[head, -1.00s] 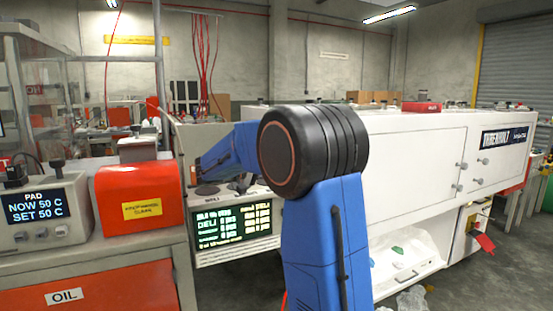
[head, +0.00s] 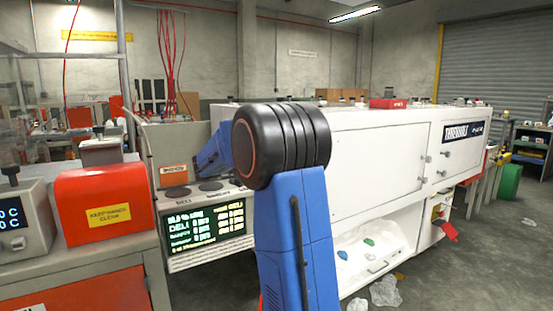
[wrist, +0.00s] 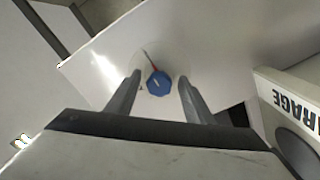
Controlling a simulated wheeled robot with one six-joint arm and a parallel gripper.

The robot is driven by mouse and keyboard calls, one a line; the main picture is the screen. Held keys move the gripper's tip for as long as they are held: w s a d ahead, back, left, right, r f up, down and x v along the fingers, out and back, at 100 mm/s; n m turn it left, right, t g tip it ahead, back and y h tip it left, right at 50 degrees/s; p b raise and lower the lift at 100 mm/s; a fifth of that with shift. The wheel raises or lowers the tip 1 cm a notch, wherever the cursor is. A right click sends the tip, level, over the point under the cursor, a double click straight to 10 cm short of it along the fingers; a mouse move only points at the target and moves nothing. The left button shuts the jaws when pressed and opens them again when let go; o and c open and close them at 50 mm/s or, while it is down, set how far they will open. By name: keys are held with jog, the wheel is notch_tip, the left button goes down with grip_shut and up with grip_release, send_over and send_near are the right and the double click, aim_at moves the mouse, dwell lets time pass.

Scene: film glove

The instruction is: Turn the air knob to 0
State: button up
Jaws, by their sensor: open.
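A round blue knob (wrist: 159,84) with a pale pointer mark sits on a white panel (wrist: 205,45) in the wrist view. A thin red line and a small dark mark show beside it; I cannot read any scale or label. My gripper (wrist: 158,77) is open, with one finger on each side of the knob and gaps between them. I cannot tell how far the fingertips are from the panel. In the head view my arm hides the gripper and the knob.
A lit display (head: 205,226) is on the machine front, left of my arm. A red box (head: 103,206) stands on the left bench. The long white machine (head: 375,165) fills the right, with clear plastic bags (head: 384,291) below. Floor at far right is mostly clear.

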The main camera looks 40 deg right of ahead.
jog(key=shift+s+d, duration=0.15)
jog(key=shift+d, duration=0.35)
jog(key=c, duration=1.1)
jog(key=shift+o, duration=0.3)
